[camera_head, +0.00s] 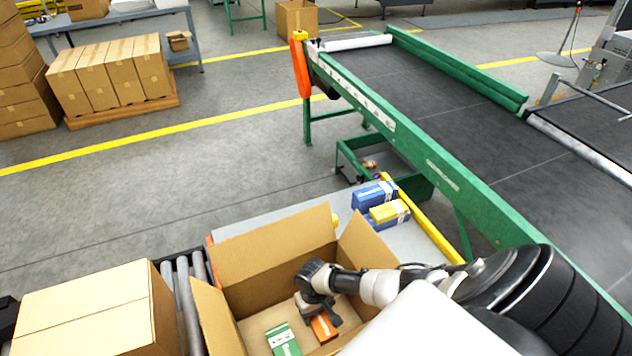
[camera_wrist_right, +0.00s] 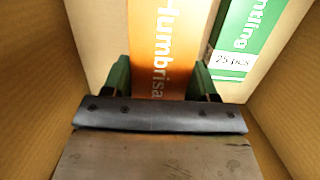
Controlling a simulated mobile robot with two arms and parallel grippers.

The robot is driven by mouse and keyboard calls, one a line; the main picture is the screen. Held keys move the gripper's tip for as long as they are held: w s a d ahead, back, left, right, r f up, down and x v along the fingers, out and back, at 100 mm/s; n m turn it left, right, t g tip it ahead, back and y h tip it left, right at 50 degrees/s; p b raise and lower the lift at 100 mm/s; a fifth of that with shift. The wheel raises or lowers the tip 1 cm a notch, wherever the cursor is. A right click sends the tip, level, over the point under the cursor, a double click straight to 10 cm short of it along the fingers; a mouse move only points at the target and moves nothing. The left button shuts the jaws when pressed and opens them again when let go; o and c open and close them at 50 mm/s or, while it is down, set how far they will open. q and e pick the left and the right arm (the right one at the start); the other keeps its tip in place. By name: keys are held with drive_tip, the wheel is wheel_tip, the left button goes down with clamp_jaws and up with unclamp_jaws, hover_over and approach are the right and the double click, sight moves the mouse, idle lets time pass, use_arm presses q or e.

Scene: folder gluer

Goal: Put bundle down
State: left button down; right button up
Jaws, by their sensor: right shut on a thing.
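My right gripper (camera_head: 318,312) reaches down inside an open cardboard box (camera_head: 275,250). It is shut on an orange bundle (camera_head: 323,327), low in the box. In the right wrist view the orange bundle (camera_wrist_right: 160,50) lies between the two green-padded fingers (camera_wrist_right: 160,85). A green and white bundle (camera_head: 283,340) lies on the box floor beside it, to the left in the head view; it also shows in the right wrist view (camera_wrist_right: 238,45). I cannot tell whether the orange bundle touches the floor. My left gripper is not in view.
Blue and yellow bundles (camera_head: 382,205) lie on a grey table (camera_head: 410,238) behind the box. A closed carton (camera_head: 90,310) stands on rollers (camera_head: 185,300) at the left. A green-framed conveyor (camera_head: 440,165) runs along the right. The box walls and flaps surround my gripper closely.

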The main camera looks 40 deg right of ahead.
sight(316, 319)
wheel_tip(316, 319, down, 4)
drive_tip(key=shift+a+r+b, duration=0.1)
drive_tip(key=shift+r+b, duration=0.15)
drive_tip(key=shift+b, duration=0.35)
drive_tip(key=shift+f, duration=0.15)
drive_tip(key=shift+f, duration=0.1)
drive_tip(key=shift+f+b, duration=0.55)
drive_tip(key=o, duration=1)
drive_tip(key=shift+r, duration=0.15)
